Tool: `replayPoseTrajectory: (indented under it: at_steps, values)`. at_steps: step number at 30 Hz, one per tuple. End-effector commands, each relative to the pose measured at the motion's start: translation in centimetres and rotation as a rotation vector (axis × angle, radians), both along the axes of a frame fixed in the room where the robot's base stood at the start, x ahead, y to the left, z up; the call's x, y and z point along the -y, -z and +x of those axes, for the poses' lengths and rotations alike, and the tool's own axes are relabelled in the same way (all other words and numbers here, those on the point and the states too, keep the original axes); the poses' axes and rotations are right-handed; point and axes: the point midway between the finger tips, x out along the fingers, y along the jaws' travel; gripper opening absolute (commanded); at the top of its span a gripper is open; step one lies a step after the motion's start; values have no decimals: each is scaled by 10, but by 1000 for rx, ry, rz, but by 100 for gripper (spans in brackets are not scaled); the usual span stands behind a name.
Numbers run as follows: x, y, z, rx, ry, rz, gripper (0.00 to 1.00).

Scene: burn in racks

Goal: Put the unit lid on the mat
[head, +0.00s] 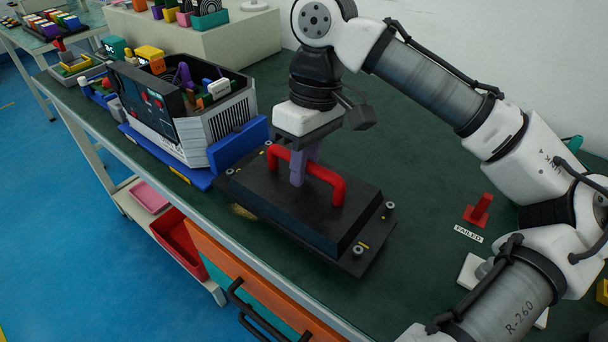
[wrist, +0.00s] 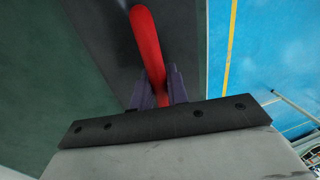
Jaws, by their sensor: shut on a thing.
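The unit lid (head: 290,215) is a black plate with a raised middle, light knobs at its corners and a red bar handle (head: 337,190). My gripper (head: 298,180) has purple fingers shut on that handle. The wrist view shows the red handle (wrist: 147,45) between the fingers (wrist: 160,92), with the dark lid (wrist: 100,30) below. The lid is roughly level, over the bench near its front edge; I cannot tell whether it touches the surface. A dark green covering (head: 415,195) lies on the bench; I cannot tell a separate mat apart from it.
An open-topped unit (head: 190,115) with colored parts inside stands on a blue base left of the lid. A red part (head: 479,210) and a "FAILED" label (head: 468,234) lie to the right. A raised pale shelf (head: 215,40) stands behind. The green surface behind the lid is clear.

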Motion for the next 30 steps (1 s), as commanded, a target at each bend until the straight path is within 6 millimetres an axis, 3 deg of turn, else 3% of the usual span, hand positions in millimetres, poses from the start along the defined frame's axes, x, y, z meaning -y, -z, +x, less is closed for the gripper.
replayPoseTrajectory:
  at_steps: [4, 15, 16, 21, 30]
  values:
    - [0, 21, 0, 0, 1, 0, 0]
    - [0, 25, 0, -1, -1, 1, 0]
    - [0, 26, 0, -1, -1, 0, 17]
    - [0, 25, 0, 0, -1, -1, 38]
    - [0, 24, 0, 0, 0, -1, 38]
